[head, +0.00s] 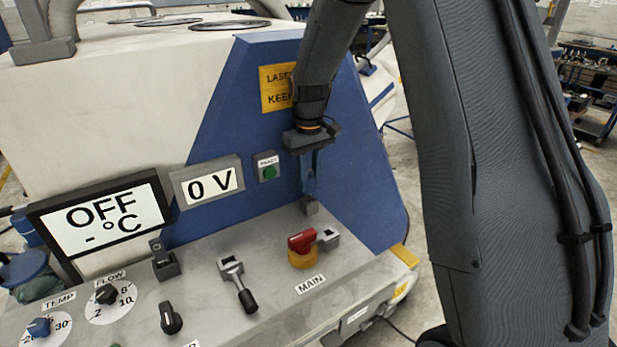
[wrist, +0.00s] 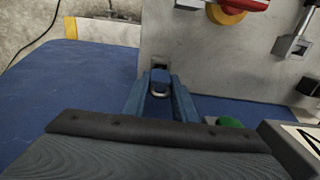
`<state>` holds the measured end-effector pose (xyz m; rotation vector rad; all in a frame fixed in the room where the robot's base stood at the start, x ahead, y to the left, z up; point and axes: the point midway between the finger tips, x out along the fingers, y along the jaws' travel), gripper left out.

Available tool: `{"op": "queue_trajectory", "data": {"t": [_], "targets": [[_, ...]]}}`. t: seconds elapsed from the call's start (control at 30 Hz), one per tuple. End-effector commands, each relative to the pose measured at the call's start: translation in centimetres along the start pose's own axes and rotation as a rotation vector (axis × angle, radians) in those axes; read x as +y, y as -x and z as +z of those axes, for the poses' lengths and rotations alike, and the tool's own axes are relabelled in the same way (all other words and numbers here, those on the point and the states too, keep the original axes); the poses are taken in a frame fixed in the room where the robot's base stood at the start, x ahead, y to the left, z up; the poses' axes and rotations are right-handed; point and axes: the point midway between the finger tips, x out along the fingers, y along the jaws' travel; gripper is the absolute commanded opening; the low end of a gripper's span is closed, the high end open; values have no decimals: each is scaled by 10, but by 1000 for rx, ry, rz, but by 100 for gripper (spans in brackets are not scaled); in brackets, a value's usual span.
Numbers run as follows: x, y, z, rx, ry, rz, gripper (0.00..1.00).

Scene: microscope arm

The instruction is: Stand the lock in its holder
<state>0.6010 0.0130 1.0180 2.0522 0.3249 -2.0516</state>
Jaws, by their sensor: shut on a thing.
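My gripper (head: 309,188) points down at the console's far right part, close to the blue side panel. In the wrist view its two blue fingers (wrist: 161,98) are closed on the lock (wrist: 159,78), a small blue body with a pale metal shackle towards the camera. In the head view the fingers largely hide the lock. A small grey block (head: 309,206), which looks like the holder, is right below the fingertips on the console. I cannot tell whether the lock is inside it or just above it.
The red MAIN switch (head: 302,241) on its yellow base stands nearby, with a grey block (head: 328,239) beside it. A lever (head: 237,284) is to the left. The green button box (head: 267,167) is on the blue panel (head: 230,125), left of my gripper.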

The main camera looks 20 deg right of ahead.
Motion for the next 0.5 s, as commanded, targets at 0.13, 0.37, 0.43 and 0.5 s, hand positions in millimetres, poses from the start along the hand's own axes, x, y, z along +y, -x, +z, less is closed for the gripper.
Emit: {"op": "queue_trajectory", "data": {"t": [0.13,0.37,0.43,0.5], "targets": [[0,-4,0,0,0,0,0],[0,-9,0,0,0,0,0],[0,-11,0,-1,0,0,0],[0,-12,0,-1,0,0,0]]}}
